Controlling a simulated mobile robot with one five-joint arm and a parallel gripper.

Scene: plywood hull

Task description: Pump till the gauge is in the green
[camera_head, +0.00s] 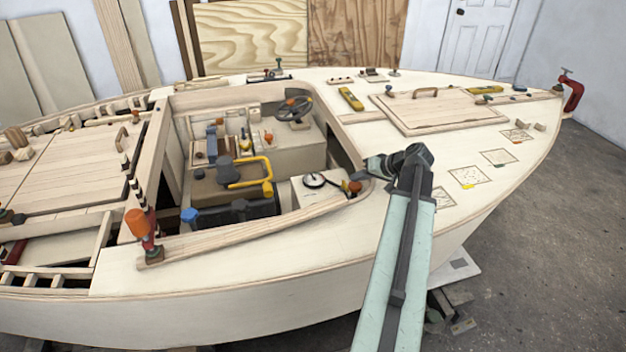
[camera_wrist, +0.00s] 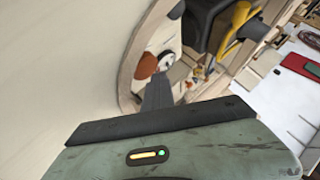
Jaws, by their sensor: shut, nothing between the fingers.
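A round white gauge (camera_head: 314,180) with a dark rim sits on a pale box inside the cockpit; its needle and any green band are too small to read. A round pale dial, seemingly the gauge, shows in the wrist view (camera_wrist: 166,61) beside an orange knob (camera_wrist: 147,67). The orange knob also shows in the head view (camera_head: 354,187). A bent yellow handle (camera_head: 252,172), perhaps the pump's, stands left of the gauge; it shows in the wrist view (camera_wrist: 234,30). My gripper (camera_head: 358,175) is shut and empty at the cockpit's right edge, close to the orange knob.
The wooden cockpit coaming (camera_head: 250,231) surrounds the opening. A hatch (camera_head: 440,112) with a handle lies on the foredeck. The side deck near my arm is mostly clear.

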